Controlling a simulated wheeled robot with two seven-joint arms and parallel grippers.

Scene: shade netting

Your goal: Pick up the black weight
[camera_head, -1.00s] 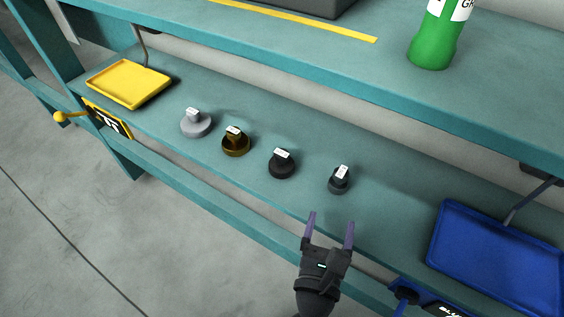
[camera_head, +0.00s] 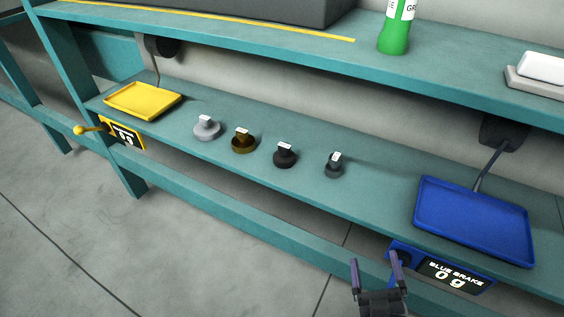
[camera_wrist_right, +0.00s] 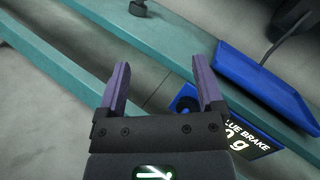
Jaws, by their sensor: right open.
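The black weight (camera_head: 285,158) stands upright on the teal lower shelf (camera_head: 375,195), a short round block with a knob and a white label on top. A dark grey weight (camera_head: 334,168) stands just right of it. My right gripper (camera_head: 375,260) is open and empty, in front of the shelf and below and right of the weights, close to the blue scale's display. In the right wrist view its purple fingers (camera_wrist_right: 163,80) are apart with nothing between them. One dark weight (camera_wrist_right: 138,9) shows at that view's top edge; I cannot tell which. My left gripper is not in view.
A grey weight (camera_head: 207,130) and a brown-gold weight (camera_head: 243,141) stand left of the black one. A yellow tray (camera_head: 143,100) is at the left and a blue tray (camera_head: 470,222) at the right, its display (camera_head: 455,276) reading 0 g. The upper shelf (camera_head: 300,58) overhangs behind.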

